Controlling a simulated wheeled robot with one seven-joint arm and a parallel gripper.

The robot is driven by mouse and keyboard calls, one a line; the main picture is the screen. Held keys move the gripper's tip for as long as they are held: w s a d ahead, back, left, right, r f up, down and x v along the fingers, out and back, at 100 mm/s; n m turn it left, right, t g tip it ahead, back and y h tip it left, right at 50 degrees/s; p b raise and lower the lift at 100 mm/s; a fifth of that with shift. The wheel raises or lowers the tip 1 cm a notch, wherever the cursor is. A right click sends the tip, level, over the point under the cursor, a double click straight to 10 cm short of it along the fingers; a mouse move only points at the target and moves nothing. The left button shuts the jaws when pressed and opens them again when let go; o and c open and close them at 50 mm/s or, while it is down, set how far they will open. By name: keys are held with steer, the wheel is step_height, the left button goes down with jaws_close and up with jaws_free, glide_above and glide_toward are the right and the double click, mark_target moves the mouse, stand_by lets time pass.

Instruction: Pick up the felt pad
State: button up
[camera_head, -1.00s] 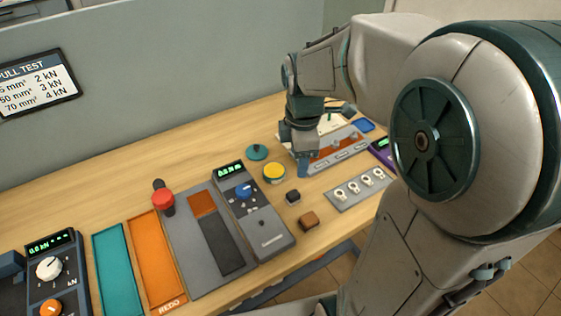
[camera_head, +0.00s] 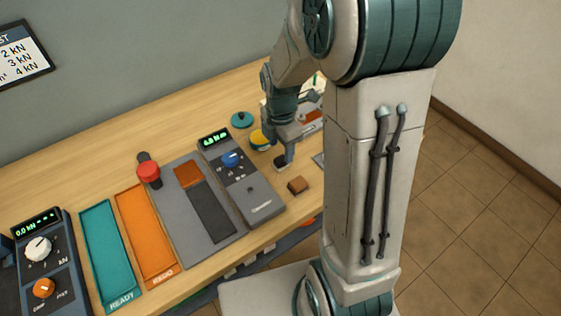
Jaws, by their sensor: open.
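A small dark block (camera_head: 280,164) sits near the table's front edge, beneath my gripper; it may be the felt pad, though I cannot tell its material. My gripper (camera_head: 286,158) points down at this block and partly covers it. Its jaws are open, and whether they touch the block is too small to tell. A small brown block (camera_head: 298,185) lies just in front of it, apart from my gripper.
A grey meter (camera_head: 240,180) stands left of the blocks. A teal disc (camera_head: 242,119) and a yellow round piece (camera_head: 258,141) lie behind. Teal (camera_head: 106,255) and orange (camera_head: 147,235) trays lie further left. My arm hides the table's right side.

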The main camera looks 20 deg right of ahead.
mark_target(281, 159)
step_height(281, 159, down, 5)
steer(key=shift+s+r+p, duration=0.1)
steer(key=shift+s+p, duration=0.05)
steer(key=shift+p, duration=0.15)
steer(key=c, duration=1)
steer(key=shift+c, duration=0.2)
steer(key=shift+r, duration=0.75)
step_height(281, 159, up, 3)
steer(key=shift+f+b, duration=0.15)
steer(key=shift+b, duration=0.15)
steer(key=s+d+r, duration=0.1)
steer(key=d+r, duration=0.2)
steer(key=d, duration=0.2)
steer(key=s+d+r+b, duration=0.1)
steer(key=d+r, duration=0.2)
steer(key=d, duration=0.3)
steer(key=shift+s+d+r, duration=0.15)
steer(key=shift+s+r, duration=0.15)
steer(key=shift+r, duration=0.1)
